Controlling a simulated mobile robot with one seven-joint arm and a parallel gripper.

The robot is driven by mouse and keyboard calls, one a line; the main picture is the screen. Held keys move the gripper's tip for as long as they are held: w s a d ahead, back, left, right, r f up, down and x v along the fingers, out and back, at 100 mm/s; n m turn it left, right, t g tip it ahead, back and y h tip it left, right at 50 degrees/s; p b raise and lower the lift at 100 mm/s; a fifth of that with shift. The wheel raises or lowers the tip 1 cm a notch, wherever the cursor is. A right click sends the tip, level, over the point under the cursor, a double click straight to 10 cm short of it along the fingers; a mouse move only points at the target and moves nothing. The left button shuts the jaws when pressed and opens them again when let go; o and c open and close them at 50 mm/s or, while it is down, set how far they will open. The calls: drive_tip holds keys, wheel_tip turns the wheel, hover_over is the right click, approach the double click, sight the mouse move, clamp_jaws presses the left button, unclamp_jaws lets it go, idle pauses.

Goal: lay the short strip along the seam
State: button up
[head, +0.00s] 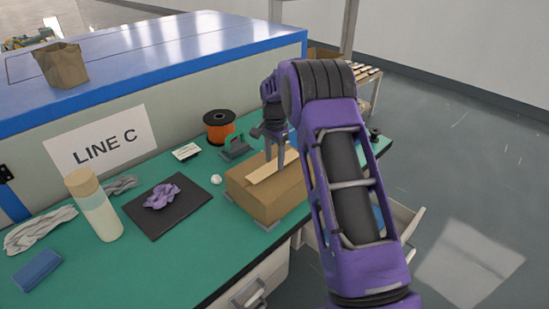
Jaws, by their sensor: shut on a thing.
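A closed cardboard box (262,205) sits on the green table. A short pale tan strip (263,171) is at the top of the box and runs slantwise across it. My gripper (275,164) points down over the box and is shut on the strip. The fingers and my arm cover part of the strip and the far right of the box. I cannot tell whether the strip lies flat on the box or is a little above it. The seam itself cannot be made out.
An orange spool (220,131), a green-handled tool (236,147) and a small white ball (215,179) are behind and left of the box. A black mat (142,212) with a purple cloth and a bottle (97,214) are farther left. An open drawer (403,216) is at the right.

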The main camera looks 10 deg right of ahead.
drive_tip(key=shift+f, duration=0.4)
drive_tip(key=o, duration=1.1)
drive_tip(key=shift+c, duration=0.2)
wheel_tip(320, 180, up, 18)
drive_tip(key=p, duration=0.1)
drive_tip(key=shift+f, duration=0.25)
